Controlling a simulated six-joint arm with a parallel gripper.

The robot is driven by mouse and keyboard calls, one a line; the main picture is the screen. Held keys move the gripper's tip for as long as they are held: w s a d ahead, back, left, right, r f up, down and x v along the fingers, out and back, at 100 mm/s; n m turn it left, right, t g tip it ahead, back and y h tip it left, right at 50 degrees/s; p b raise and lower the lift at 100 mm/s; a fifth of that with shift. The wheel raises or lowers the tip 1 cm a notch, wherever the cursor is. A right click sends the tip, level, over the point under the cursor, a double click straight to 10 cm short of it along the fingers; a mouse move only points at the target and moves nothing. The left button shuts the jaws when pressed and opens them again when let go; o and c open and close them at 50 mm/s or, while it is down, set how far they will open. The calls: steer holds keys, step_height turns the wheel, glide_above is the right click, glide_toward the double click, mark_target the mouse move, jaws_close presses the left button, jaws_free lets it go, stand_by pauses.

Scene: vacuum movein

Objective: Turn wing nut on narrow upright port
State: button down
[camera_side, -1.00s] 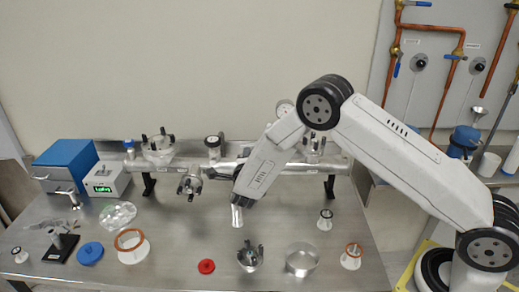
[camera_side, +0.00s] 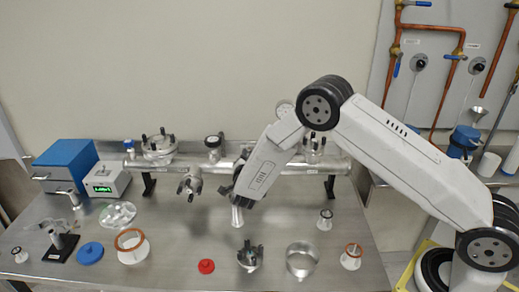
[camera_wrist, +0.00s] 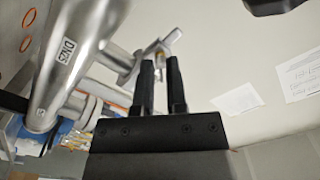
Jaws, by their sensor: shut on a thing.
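In the wrist view the two black fingers of my gripper (camera_wrist: 160,62) are close together. A narrow upright port (camera_side: 213,143) rises from the manifold left of the arm.
A front port with a clamp (camera_side: 190,184) is left of my gripper. Below it stands a pale metal cone (camera_side: 237,216). A red cap (camera_side: 206,266), a spare clamp (camera_side: 250,257) and a metal ring (camera_side: 302,260) lie in front.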

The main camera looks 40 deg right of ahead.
stand_by(0.4)
steer(key=c, duration=1)
jaws_free()
steer(key=shift+o, duration=0.2)
steer(key=shift+r, duration=0.1)
steer(key=s+r, duration=1.2)
steer(key=s, duration=0.2)
steer(key=shift+a+r, duration=0.35)
steer(key=shift+r, duration=0.05)
